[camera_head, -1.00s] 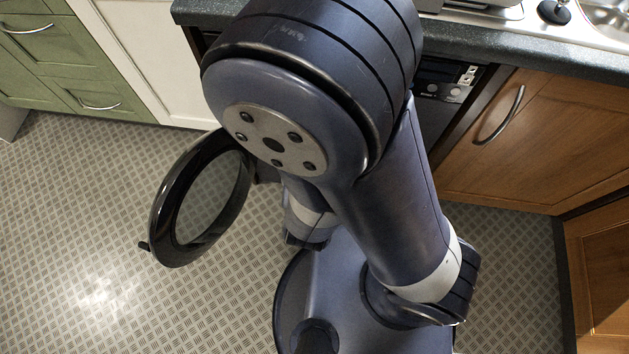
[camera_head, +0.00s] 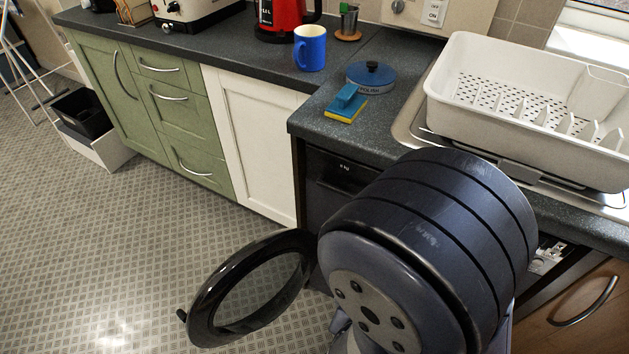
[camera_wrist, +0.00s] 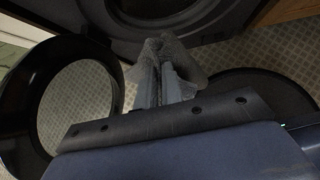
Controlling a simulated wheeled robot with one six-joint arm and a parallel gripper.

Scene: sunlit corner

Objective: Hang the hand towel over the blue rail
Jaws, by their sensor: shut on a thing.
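The hand towel (camera_wrist: 188,58) shows in the wrist view as a crumpled grey cloth. My gripper (camera_wrist: 161,76) is shut on it, and the cloth bunches around and beyond the fingertips. The towel is just in front of the dark round front of a machine (camera_wrist: 150,25). In the head view my arm hides the gripper and the towel. I see no blue rail in either view.
The machine's round black door (camera_head: 205,305) stands open to the left of my arm; it also shows in the wrist view (camera_wrist: 18,105). The worktop (camera_head: 250,75) holds a blue mug (camera_head: 310,48), a sponge (camera_head: 346,106) and a white dish rack (camera_head: 480,115).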

